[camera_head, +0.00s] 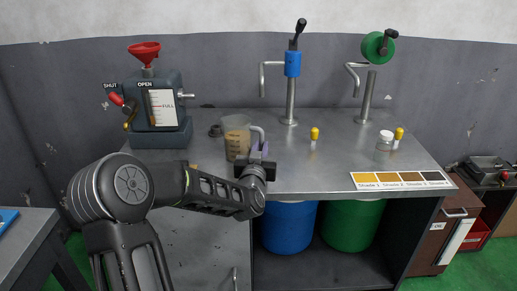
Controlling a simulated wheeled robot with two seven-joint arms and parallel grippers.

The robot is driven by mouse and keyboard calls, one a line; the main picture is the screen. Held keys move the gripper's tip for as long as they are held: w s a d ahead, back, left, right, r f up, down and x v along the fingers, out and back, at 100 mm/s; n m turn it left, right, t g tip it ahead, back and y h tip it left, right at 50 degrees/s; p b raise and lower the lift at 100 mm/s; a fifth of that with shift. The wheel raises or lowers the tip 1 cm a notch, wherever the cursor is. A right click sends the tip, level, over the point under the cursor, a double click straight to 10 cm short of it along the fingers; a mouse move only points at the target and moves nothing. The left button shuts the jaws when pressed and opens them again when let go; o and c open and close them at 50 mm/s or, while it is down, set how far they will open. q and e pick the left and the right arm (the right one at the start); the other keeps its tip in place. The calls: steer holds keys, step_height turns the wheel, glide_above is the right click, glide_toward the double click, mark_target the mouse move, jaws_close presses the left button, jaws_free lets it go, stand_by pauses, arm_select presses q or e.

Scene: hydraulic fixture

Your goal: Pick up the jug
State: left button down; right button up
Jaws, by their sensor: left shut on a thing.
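The jug (236,140) is a clear container with a brownish tint and dark markings on its side. It is on the grey bench, left of the blue-topped tap, and its light handle curves out on the right. My left gripper (260,160) is shut on the jug at its handle side. The fingertips are partly hidden by the gripper body and arm. I cannot tell whether the jug's base touches the bench. My right gripper is not in view.
A hydraulic unit (159,112) with a red funnel stands at left. A blue tap (292,65) and a green-wheeled tap (378,47) stand behind. Yellow-capped bottles, a small jar (384,145) and a shade chart (402,181) are at right. Blue and green barrels stand below.

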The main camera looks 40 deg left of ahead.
arm_select(q)
step_height(320, 180, up, 10)
steer(key=shift+p, duration=0.3)
stand_by(0.7)
stand_by(0.7)
